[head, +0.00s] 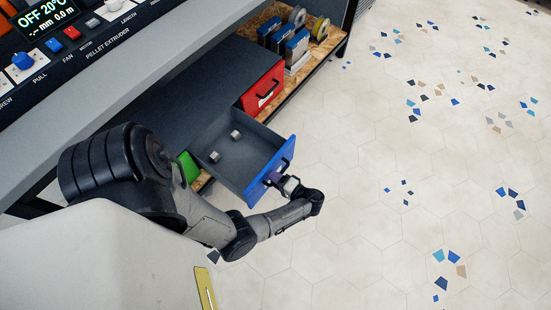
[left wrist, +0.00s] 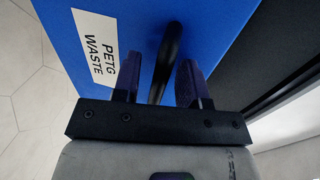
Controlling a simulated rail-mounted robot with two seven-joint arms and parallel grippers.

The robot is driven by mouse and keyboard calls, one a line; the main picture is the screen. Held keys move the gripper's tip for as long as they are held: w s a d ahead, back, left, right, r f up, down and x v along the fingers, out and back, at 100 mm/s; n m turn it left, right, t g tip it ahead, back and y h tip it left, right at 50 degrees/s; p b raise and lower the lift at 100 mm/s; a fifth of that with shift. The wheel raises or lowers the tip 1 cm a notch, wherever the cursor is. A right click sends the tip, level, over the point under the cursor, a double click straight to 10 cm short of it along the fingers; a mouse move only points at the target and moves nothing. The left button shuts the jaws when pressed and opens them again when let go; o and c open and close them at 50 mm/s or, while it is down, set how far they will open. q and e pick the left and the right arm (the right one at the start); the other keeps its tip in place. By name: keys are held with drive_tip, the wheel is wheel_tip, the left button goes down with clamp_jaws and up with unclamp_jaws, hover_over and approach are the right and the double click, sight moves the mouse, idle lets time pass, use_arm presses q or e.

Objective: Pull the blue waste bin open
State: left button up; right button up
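The blue waste bin (head: 270,172) is a drawer under the bench in the head view. It stands pulled out, with its dark inside showing and small pale pieces (head: 236,134) on its floor. Its blue front (left wrist: 215,25) with a white "PETG WASTE" label (left wrist: 97,45) fills much of the left wrist view. My left gripper (head: 283,183) is at this front. In the left wrist view its fingers (left wrist: 158,82) stand apart, one on each side of the black handle (left wrist: 167,60), with gaps visible. My right gripper is in neither view.
A closed red bin (head: 263,88) sits behind the blue one, and part of a green bin (head: 188,167) shows in front. Spools (head: 319,28) and blue boxes (head: 296,45) stand on the wooden shelf. The tiled floor (head: 400,180) to the right is clear.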

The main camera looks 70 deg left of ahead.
use_arm(q)
drive_tip(key=p+v, duration=0.1)
drive_tip(key=v, duration=0.6)
drive_tip(key=shift+d, duration=0.2)
drive_tip(key=shift+w, duration=0.15)
idle(0.5)
